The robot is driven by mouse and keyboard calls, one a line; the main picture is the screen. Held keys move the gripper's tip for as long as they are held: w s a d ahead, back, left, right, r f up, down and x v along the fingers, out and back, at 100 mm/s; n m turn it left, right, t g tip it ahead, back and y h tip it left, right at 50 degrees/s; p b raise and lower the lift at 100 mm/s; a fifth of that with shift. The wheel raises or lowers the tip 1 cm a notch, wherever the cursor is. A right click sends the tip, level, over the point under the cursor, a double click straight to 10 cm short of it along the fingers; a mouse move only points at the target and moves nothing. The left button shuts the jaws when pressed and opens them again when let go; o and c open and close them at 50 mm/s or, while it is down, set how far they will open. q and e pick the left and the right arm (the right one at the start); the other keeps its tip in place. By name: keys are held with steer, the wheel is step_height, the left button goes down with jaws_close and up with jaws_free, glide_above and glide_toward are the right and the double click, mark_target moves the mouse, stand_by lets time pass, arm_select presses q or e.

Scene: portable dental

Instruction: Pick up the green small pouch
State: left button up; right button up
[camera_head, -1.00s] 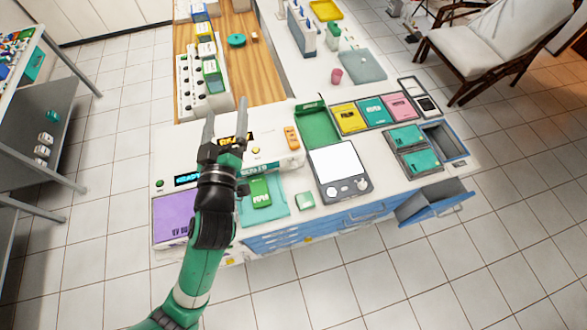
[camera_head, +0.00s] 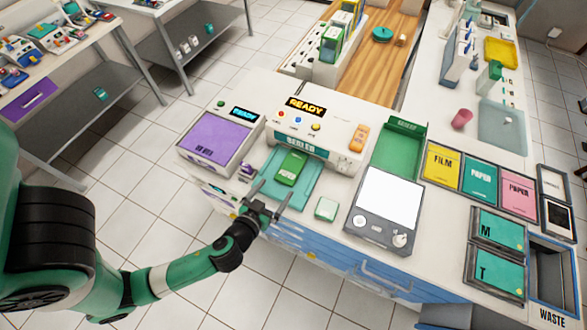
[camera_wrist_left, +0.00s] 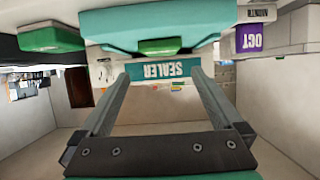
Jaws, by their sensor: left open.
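The green small pouch (camera_head: 291,168) lies on a teal mat (camera_head: 307,188) in front of the sealer (camera_head: 297,147). In the left wrist view, which is upside down, the green pouch (camera_wrist_left: 159,46) shows edge-on against the teal mat (camera_wrist_left: 150,22). My left gripper (camera_head: 271,189) is open and empty at the mat's front edge, with its fingers spread and pointing toward the pouch. The pouch is apart from the fingers. In the wrist view the gripper (camera_wrist_left: 158,76) spans the sealer label. My right gripper does not show.
A purple-topped machine (camera_head: 213,139) stands left of the mat. A small green-and-white box (camera_head: 326,209) and a grey scale (camera_head: 384,208) stand to the right. A green tray (camera_head: 399,150) is behind the scale. Blue drawers (camera_head: 350,265) run below the counter edge.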

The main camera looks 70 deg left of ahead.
mark_target(291, 167)
arm_select(q)
steer(key=x, duration=1.1)
steer(key=shift+a+r+p, duration=0.1)
steer(key=shift+a+p, duration=0.1)
steer(key=shift+p, duration=0.1)
steer(key=c, duration=1.1)
steer(key=shift+c, duration=0.2)
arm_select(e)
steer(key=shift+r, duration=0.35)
